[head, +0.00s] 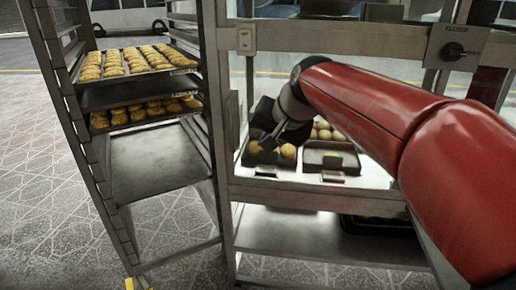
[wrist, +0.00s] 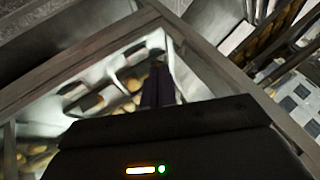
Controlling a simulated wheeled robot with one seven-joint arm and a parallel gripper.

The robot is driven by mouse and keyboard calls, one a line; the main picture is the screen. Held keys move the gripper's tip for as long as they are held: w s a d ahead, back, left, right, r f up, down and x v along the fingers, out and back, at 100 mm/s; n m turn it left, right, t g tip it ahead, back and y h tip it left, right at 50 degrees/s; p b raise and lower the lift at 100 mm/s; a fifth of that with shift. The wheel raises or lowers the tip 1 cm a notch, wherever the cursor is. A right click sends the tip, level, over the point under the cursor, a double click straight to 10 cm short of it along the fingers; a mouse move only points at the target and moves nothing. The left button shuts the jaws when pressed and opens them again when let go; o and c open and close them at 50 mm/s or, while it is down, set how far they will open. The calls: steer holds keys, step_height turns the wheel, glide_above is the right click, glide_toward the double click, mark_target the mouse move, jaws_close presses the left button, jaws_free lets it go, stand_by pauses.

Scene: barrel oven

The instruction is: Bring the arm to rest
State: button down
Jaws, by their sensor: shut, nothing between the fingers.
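My red arm reaches from the lower right toward the steel-framed cabinet in the head view. My gripper (head: 265,143) is at its end, in front of the cabinet's open or glazed front; I cannot tell which. It is dark, small and partly lost against the dark tray behind it. In the wrist view the dark fingers (wrist: 158,85) stand close together with nothing visible between them.
A steel rack (head: 105,160) at the left holds trays of golden buns (head: 130,62) and a bare tray (head: 160,160). The cabinet frame (head: 300,195) surrounds dark trays with buns (head: 288,151). A steel shelf (head: 310,230) lies below. Floor is clear at lower left.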

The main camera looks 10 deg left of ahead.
steer(key=s+d+f+h, duration=0.3)
steer(key=s+d, duration=0.8)
steer(key=d, duration=0.1)
steer(key=s+d+f+h, duration=0.2)
steer(key=s+d+f, duration=0.6)
steer(key=s, duration=0.5)
step_height(320, 180, down, 3)
steer(key=shift+d+r+n, duration=0.2)
steer(key=shift+d+n, duration=0.05)
steer(key=shift+n, duration=0.15)
